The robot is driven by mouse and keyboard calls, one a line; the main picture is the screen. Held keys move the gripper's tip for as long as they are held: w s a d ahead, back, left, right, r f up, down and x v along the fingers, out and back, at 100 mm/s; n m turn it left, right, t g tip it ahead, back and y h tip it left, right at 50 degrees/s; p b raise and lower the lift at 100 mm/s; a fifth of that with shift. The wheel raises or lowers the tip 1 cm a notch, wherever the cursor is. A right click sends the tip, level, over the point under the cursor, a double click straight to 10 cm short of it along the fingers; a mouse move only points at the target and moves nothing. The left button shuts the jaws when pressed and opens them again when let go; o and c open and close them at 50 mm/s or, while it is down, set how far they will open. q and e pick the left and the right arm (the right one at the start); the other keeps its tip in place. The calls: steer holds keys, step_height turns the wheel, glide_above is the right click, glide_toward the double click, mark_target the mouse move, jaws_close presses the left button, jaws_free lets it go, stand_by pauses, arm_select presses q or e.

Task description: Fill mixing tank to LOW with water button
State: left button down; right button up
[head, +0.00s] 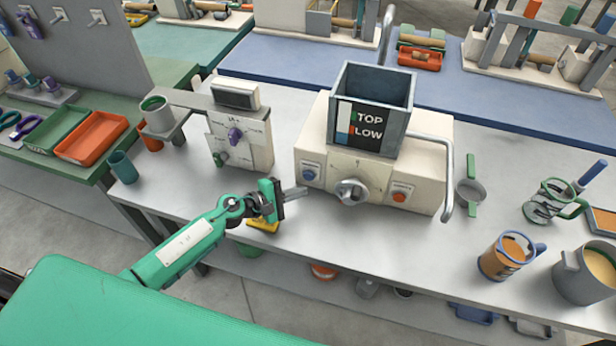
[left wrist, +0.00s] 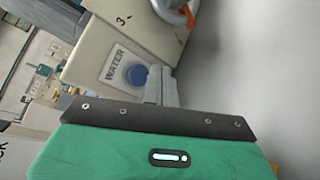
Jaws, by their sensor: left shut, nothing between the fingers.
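The mixing tank (head: 375,90) is a grey open-topped box on a cream machine (head: 330,130). Its front panel reads TOP and LOW, with a coloured gauge strip (head: 346,122) beside the words. The blue water button (head: 309,175) is on the machine's front left. In the left wrist view the blue button (left wrist: 137,75) sits beside the label WATER. My left gripper (head: 303,191) is shut and empty, with its tips just below and in front of the button. Whether the tips touch the machine cannot be told. My right gripper is not in view.
A silver knob (head: 351,191) and a red button (head: 399,197) are to the right on the machine's front. A cream dispenser (head: 240,140) stands left. A strainer (head: 470,192), an orange mug (head: 507,256) and a grey pitcher (head: 588,272) stand right. The table front below the machine is clear.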

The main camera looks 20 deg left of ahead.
mark_target(312, 180)
arm_select(q)
steer(key=shift+w, duration=0.95)
steer(key=shift+f+b, duration=0.1)
steer(key=shift+b, duration=0.25)
stand_by(1.0)
steer(key=shift+w+b, duration=0.3)
steer(key=shift+w, duration=0.15)
steer(key=shift+w+b, duration=0.3)
steer(key=shift+w, duration=0.1)
stand_by(0.5)
steer(key=shift+s, duration=0.15)
stand_by(2.1)
steer(key=shift+s, duration=0.7)
